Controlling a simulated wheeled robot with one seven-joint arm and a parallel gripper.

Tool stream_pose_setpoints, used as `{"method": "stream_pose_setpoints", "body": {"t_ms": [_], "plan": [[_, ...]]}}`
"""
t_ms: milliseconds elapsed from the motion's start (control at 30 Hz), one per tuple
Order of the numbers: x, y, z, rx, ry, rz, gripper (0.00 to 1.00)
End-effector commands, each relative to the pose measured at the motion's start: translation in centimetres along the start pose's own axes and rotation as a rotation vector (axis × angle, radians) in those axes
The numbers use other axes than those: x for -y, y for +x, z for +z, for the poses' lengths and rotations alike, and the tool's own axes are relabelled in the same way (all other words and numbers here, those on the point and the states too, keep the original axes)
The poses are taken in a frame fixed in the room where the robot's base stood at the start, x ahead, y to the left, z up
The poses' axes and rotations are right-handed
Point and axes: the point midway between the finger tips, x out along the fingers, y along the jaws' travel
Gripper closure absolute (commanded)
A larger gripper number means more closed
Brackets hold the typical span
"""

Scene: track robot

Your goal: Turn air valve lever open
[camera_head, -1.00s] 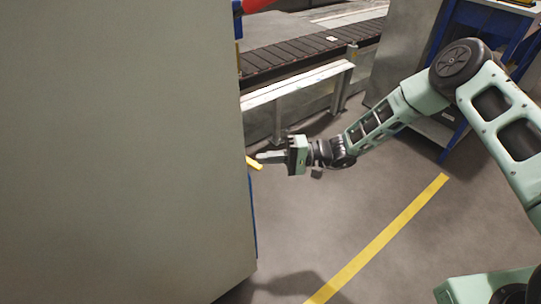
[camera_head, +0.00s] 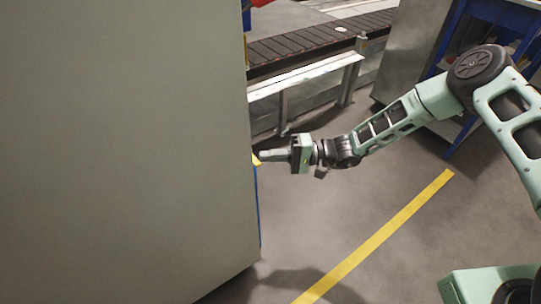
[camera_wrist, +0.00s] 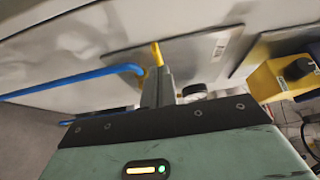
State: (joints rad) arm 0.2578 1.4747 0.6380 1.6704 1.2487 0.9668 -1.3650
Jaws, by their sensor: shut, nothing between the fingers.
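The yellow lever (camera_head: 256,160) shows as a short tip past the edge of the large grey cabinet in the head view; the rest of it is hidden. In the wrist view the yellow lever (camera_wrist: 157,54) stands up just beyond my fingertips, by the end of a blue pipe (camera_wrist: 75,82). My gripper (camera_head: 264,155) is shut and empty, its fingers pointing left at the lever. In the wrist view my gripper (camera_wrist: 156,75) overlaps the lever's lower part; I cannot tell whether they touch. The valve body is hidden behind the fingers.
The grey cabinet (camera_head: 120,150) fills the left of the head view. A conveyor (camera_head: 310,45) runs behind. A yellow box with a black knob (camera_wrist: 280,75) is at right in the wrist view. Open floor with a yellow line (camera_head: 385,235) lies below my arm.

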Motion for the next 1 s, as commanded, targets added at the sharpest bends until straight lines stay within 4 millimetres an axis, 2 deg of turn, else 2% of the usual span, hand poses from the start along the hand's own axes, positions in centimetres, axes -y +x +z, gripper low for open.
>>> {"method": "stream_pose_setpoints", "body": {"t_ms": [167,400,600,800,1000], "plan": [[-0.2,-1.7,-2.0,-0.007,-0.006,0.002,1.0],[0.2,-7.2,-0.4,-0.009,-0.002,0.002,1.0],[0.1,-10.2,0.4,-0.008,-0.002,0.002,1.0],[0.0,-11.2,0.8,-0.006,-0.002,0.002,1.0],[0.5,-10.9,1.1,0.019,-0.003,0.018,1.0]]}}
